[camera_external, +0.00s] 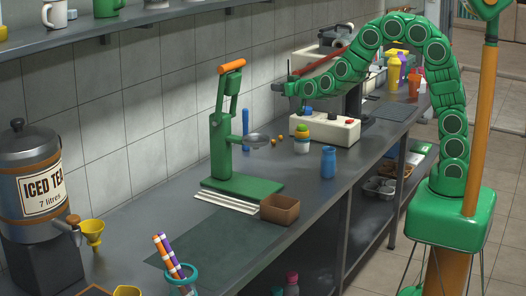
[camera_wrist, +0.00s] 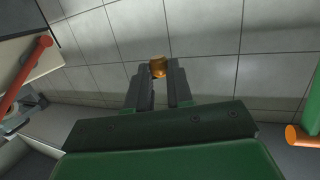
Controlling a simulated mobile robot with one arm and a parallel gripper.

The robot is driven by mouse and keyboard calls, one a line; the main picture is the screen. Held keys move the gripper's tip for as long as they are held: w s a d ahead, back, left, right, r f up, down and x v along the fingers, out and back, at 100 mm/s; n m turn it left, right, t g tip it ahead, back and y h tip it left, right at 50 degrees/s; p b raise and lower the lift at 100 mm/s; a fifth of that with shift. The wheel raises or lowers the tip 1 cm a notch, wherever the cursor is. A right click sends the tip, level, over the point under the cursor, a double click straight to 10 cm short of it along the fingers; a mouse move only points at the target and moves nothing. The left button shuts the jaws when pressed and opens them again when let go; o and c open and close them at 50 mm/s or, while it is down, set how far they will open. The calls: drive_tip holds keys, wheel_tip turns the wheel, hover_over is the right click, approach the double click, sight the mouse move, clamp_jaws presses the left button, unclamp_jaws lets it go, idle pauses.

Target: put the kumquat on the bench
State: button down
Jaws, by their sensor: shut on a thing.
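A small orange kumquat (camera_wrist: 158,67) is held between my fingertips in the wrist view. My gripper (camera_wrist: 158,75) is shut on it. In the external view my gripper (camera_external: 284,89) is raised above the bench (camera_external: 310,195), near the tiled wall and right of the green press. The kumquat cannot be made out clearly there. The bench is a long grey counter along the wall.
The green press (camera_external: 238,185) with an orange handle stands mid-bench. Around it are a brown box (camera_external: 280,209), a blue cup (camera_external: 328,162) and a white machine (camera_external: 335,130). An iced tea dispenser (camera_external: 38,190) stands at left. A dark mat (camera_external: 225,240) lies in front.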

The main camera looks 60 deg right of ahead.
wheel_tip(320, 180, up, 5)
drive_tip(key=s+a+n+t+y, duration=0.15)
drive_tip(key=s+a, duration=0.25)
drive_tip(key=a, duration=0.9)
drive_tip(key=s+a+n+y, duration=0.1)
drive_tip(key=s+a+y, duration=0.3)
drive_tip(key=a, duration=0.9)
drive_tip(key=s+a+n+y, duration=0.3)
drive_tip(key=s+a, duration=1.6)
drive_tip(key=s, duration=0.3)
hover_over(245, 241)
drive_tip(key=shift+g+h, duration=0.35)
drive_tip(key=shift+g, duration=0.1)
drive_tip(key=f, duration=3.1)
drive_tip(key=shift+s+d+f, duration=0.1)
drive_tip(key=shift+d+f, duration=0.15)
drive_tip(key=shift+a+f, duration=0.15)
drive_tip(key=shift+f, duration=1.6)
drive_tip(key=shift+f, duration=0.15)
